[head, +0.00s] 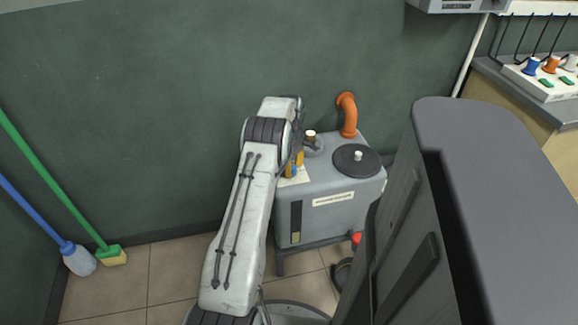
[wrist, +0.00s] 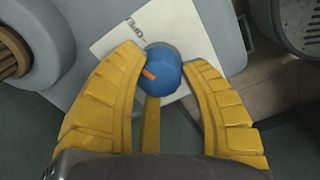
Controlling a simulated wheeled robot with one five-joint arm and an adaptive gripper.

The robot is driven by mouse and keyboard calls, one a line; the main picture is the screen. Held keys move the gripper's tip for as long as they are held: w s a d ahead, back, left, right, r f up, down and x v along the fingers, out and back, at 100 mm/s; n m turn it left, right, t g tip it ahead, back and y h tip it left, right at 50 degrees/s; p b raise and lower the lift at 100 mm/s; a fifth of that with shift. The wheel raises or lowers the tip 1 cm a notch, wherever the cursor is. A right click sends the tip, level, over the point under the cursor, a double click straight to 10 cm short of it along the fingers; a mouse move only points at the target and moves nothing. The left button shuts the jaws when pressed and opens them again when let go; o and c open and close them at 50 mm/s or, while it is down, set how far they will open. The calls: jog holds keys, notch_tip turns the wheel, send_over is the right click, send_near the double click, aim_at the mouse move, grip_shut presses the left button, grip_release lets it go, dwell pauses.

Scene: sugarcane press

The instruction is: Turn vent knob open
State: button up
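In the wrist view a blue knob (wrist: 163,72) with an orange mark stands in front of a white label plate (wrist: 205,45). The mark slants toward the upper left. A gap shows at the right finger; contact on the left is unclear. In the head view my gripper (head: 295,160) is at the left front of the grey tank (head: 338,185), mostly hidden behind my arm.
The tank carries an orange pipe elbow (head: 347,115) and a round black lid (head: 357,161). A green broom (head: 110,254) and a blue mop (head: 78,259) lean at the left wall. A counter (head: 540,90) with colored knobs stands at the right.

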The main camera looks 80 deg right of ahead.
jog(key=c, duration=0.6)
jog(key=shift+a+m+p, duration=0.1)
jog(key=shift+m+p, duration=0.4)
jog(key=shift+m, duration=0.6)
jog(key=shift+w+f+m, duration=0.1)
jog(key=shift+f+m, duration=0.05)
jog(key=shift+m, duration=0.45)
jog(key=o, duration=1.2)
